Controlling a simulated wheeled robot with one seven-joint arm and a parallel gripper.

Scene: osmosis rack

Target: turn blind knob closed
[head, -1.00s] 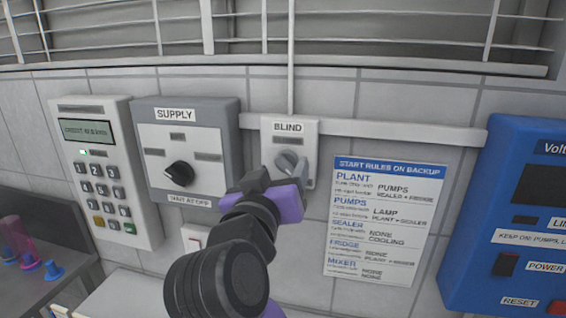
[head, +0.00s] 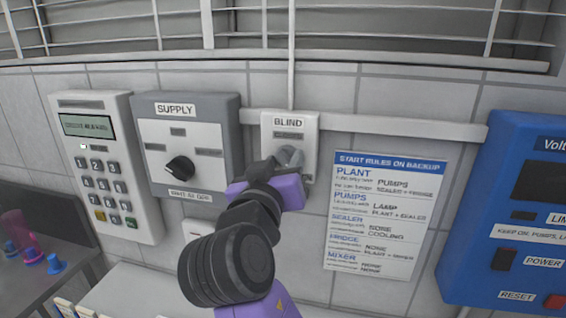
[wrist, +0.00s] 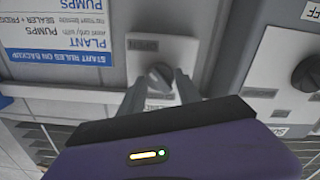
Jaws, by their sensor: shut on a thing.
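The blind knob (head: 291,156) is a small grey knob on a pale panel (head: 309,134) marked BLIND, on the tiled wall. A small label sits above the knob in the head view. My purple and black gripper (head: 284,163) is at the knob from below and hides part of it. In the wrist view, which is upside down, the knob (wrist: 159,77) sits between the two grey fingers, and the gripper (wrist: 158,88) is shut on it. The knob's exact angle is hard to tell.
The grey SUPPLY box (head: 225,135) with its black knob (head: 180,169) is close on the left, beside a keypad (head: 105,190). A rules notice (head: 385,215) is on the right, then a blue voltage box (head: 480,235). A thin conduit (head: 291,60) rises above the panel.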

